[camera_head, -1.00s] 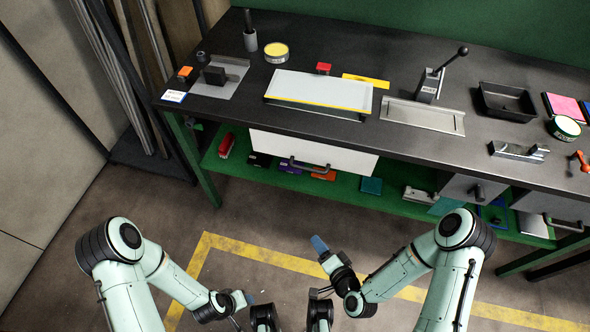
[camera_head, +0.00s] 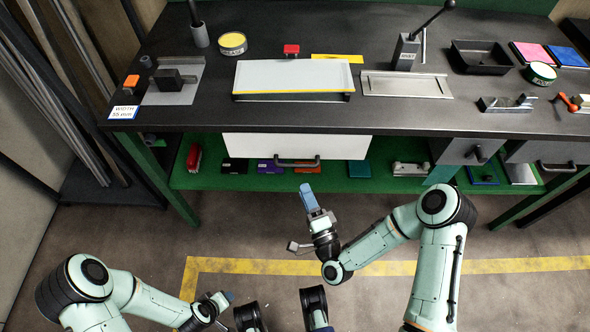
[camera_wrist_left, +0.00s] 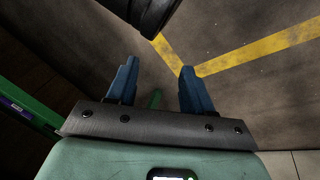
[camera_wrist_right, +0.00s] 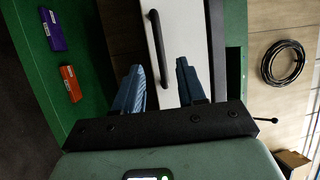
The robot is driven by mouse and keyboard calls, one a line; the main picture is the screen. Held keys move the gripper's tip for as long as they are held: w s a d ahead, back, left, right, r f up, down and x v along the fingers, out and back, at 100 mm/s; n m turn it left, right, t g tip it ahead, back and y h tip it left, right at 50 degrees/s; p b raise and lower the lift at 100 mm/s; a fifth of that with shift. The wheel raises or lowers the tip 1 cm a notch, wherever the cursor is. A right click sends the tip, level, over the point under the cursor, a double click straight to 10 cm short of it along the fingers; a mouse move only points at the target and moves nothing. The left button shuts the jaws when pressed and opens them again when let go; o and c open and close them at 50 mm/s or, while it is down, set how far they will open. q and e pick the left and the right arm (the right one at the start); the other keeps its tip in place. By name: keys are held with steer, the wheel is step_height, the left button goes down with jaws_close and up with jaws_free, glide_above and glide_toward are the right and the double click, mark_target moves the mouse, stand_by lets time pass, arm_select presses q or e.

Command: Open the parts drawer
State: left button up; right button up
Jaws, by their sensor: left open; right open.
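The white drawer (camera_head: 235,147) hangs under the bench top, and its front looks closed. Its dark bar handle (camera_head: 297,163) is on the lower part of the front. My right gripper (camera_head: 307,190) is in front of and below the handle, apart from it. In the right wrist view its blue fingers (camera_wrist_right: 158,80) are open and empty, with the handle (camera_wrist_right: 157,50) ahead and the white front (camera_wrist_right: 172,30) behind it. My left gripper (camera_head: 229,296) is low at the left, away from the bench. In the left wrist view its fingers (camera_wrist_left: 158,75) are open over bare floor.
A green lower shelf (camera_head: 225,183) holds several small boxes beneath the drawer. Grey drawers with handles (camera_head: 455,152) sit further right. The bench top (camera_head: 215,112) carries tools and trays. The floor before the bench is clear, with a yellow line (camera_head: 240,265).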

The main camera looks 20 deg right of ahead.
arm_select(q)
steer(key=shift+s+a+f+g+b, duration=0.15)
steer(key=shift+s+f+b, duration=0.15)
steer(key=shift+f, duration=0.2)
steer(key=shift+s+a+f+g+b, duration=0.1)
steer(key=shift+s+f+g+b, duration=0.1)
steer(key=shift+s+f, duration=0.25)
arm_select(e)
steer(key=x, duration=0.8)
steer(key=shift+w+a, duration=0.1)
steer(key=shift+c, duration=0.3)
jaws_close()
